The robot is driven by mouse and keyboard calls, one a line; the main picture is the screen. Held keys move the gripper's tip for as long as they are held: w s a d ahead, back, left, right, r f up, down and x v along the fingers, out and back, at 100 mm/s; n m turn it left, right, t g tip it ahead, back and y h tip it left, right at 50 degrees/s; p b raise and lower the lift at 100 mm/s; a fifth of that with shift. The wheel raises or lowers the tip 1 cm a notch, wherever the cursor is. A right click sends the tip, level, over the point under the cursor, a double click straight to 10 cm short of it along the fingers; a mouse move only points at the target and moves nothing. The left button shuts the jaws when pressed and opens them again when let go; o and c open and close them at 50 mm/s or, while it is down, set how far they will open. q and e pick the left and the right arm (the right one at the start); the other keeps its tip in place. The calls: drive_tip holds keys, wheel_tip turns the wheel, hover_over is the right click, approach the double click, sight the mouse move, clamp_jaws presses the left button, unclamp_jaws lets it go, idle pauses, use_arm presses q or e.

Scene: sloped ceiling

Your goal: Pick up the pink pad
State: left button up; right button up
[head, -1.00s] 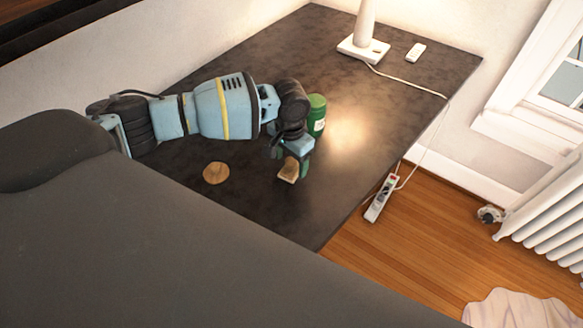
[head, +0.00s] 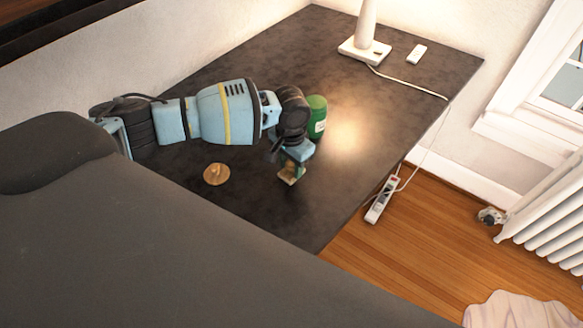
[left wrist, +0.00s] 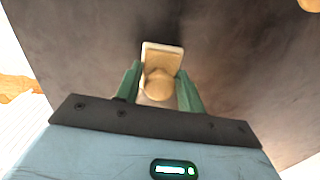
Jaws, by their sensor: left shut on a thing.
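A small pale tan piece (head: 289,175) with a squared plate and a rounded part is at my left gripper (head: 293,166). No plainly pink thing shows; this piece, tinted by warm light, seems to be the pad. In the left wrist view, the green fingers of the left gripper (left wrist: 160,88) are shut on the pad (left wrist: 161,60), one on each side. The gripper points down over the dark table (head: 270,215), near its right edge. Whether the pad touches the tabletop is hard to tell. My right gripper is not in view.
A round tan disc with a small knob (head: 216,174) lies left of the gripper. A green container (head: 317,117) stands just behind it. A white lamp base (head: 362,50), cord and small white box (head: 416,53) are at the back. A power strip (head: 381,200) is beyond the right edge.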

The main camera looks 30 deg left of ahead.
sight(292, 164)
use_arm(q)
drive_tip(key=shift+r, duration=0.15)
drive_tip(key=shift+r, duration=0.65)
drive_tip(key=shift+d+r, duration=0.25)
drive_tip(key=shift+r, duration=0.85)
drive_tip(key=s+d, duration=0.2)
drive_tip(key=d, duration=0.2)
drive_tip(key=s+d, duration=0.2)
drive_tip(key=d, duration=0.3)
drive_tip(key=s+d+r, duration=0.1)
drive_tip(key=s+d, duration=0.1)
drive_tip(key=d, duration=0.3)
drive_tip(key=shift+d+r, duration=0.1)
drive_tip(key=shift+d, duration=0.1)
